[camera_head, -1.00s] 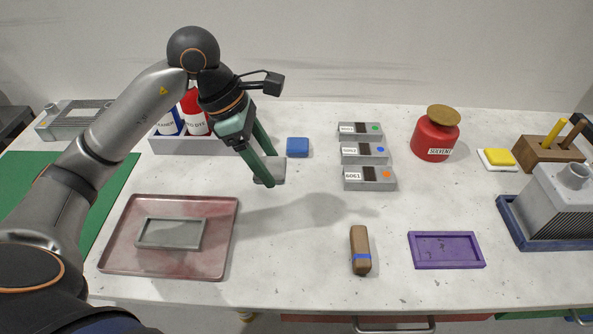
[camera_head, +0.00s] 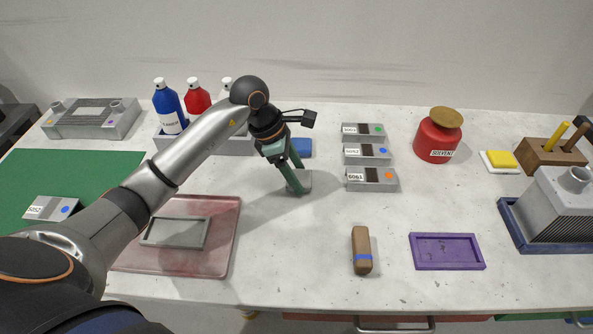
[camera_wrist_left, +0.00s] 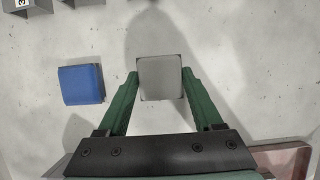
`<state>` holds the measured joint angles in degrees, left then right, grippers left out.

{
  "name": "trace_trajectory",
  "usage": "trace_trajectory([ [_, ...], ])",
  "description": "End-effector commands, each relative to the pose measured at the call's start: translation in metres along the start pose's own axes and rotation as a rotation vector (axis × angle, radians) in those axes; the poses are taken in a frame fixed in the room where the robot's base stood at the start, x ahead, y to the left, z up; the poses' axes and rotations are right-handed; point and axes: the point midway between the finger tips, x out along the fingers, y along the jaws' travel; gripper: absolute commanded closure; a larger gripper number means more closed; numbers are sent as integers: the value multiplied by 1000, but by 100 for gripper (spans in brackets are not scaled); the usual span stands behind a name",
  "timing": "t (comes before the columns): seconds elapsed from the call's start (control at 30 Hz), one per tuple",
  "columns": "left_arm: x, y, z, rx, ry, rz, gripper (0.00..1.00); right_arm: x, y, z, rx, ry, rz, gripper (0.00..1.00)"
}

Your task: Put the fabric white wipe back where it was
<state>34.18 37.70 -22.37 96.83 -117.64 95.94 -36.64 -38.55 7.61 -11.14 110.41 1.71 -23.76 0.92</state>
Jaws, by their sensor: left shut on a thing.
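The white wipe (camera_head: 304,181) is a small light-grey rectangular pad with rounded corners. My left gripper (camera_head: 297,178) is shut on it, with one green finger at each side. In the left wrist view the wipe (camera_wrist_left: 161,78) sits between the two fingertips. It is low over the bare white tabletop, in front of the blue pad; whether it touches the table I cannot tell. My right gripper is not in view.
A blue pad (camera_head: 302,148) lies just behind the wipe. Labelled grey blocks (camera_head: 357,180) stand to its right. A bottle rack (camera_head: 236,145) and a reddish tray (camera_head: 226,250) are to the left. A brown brush (camera_head: 361,250) and purple frame (camera_head: 447,266) lie in front right.

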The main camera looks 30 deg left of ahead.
Motion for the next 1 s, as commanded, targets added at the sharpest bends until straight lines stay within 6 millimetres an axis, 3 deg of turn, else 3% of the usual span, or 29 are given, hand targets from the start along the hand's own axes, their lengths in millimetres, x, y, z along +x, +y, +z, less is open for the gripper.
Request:
trace_trajectory([
  [0.23, 4, 0, -2, 0, 0, 2, 85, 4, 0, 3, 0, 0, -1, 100],
  [0.27, 4, 0, -2, 0, 0, 2, 32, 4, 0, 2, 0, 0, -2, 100],
  [0.5, 2, 0, -1, 0, 0, 1, 5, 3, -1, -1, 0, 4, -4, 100],
  [0.83, -1, 0, 0, -1, -1, 0, 3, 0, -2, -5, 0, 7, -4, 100],
  [1.0, -23, 2, 0, -1, 0, 6, 3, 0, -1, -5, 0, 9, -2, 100],
])
